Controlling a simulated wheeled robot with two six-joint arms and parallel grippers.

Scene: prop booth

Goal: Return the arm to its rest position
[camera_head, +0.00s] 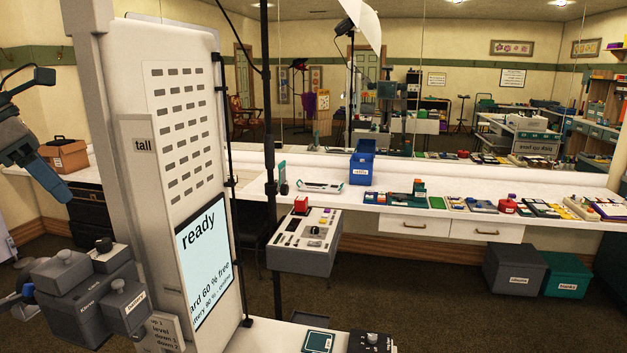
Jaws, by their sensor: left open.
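My left gripper (42,148) is at the far left edge of the head view, raised in the air. It is dark grey with a blue finger pointing down and to the right. It is open, and I see nothing between its fingers. Part of its arm is cut off by the picture edge. My right gripper is not in view.
A tall white panel (182,130) with a "ready" screen (205,262) stands close, right of the gripper. A grey knobbed box (85,295) is below. A brown box (64,155) is behind. A long white counter (400,190) holds a blue bin (362,165) and several small items.

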